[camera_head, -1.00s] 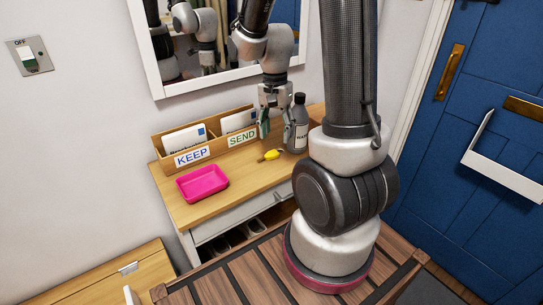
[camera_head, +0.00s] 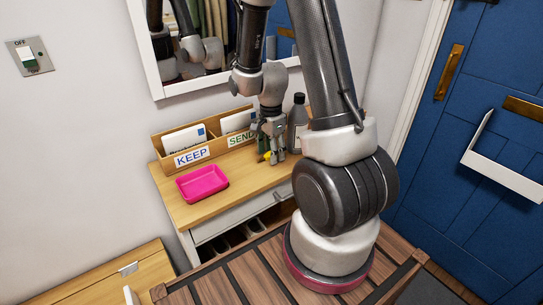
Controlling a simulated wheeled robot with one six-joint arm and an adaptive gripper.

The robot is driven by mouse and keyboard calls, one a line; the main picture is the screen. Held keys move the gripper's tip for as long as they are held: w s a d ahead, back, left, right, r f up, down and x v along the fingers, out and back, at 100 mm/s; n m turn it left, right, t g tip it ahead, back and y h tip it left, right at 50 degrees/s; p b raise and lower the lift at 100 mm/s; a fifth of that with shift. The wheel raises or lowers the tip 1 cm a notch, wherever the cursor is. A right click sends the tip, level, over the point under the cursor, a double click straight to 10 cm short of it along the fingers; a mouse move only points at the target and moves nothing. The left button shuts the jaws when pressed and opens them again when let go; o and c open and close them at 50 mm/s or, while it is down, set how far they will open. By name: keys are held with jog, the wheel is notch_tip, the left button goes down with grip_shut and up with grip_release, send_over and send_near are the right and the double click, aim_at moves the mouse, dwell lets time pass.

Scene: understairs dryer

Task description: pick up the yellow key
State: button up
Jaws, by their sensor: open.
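The yellow key (camera_head: 266,157) lies on the wooden tabletop, right of the pink tray and in front of the SEND compartment. Only part of it shows, because my gripper covers the rest. My gripper (camera_head: 270,158) points down with its fingertips at the key, low over the tabletop. Its fingers are apart. I cannot tell whether they touch the key or stand around it.
A dark bottle (camera_head: 298,122) stands close on the right of my gripper. A wooden letter holder (camera_head: 205,153) with KEEP and SEND labels stands behind. A pink tray (camera_head: 202,184) is at the left. Bare tabletop (camera_head: 240,184) lies between tray and key. A mirror hangs above.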

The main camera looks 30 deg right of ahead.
jog(key=shift+c, duration=0.2)
jog(key=c, duration=1)
jog(key=shift+r, duration=0.1)
notch_tip(320, 180, up, 18)
jog(key=shift+f, duration=0.1)
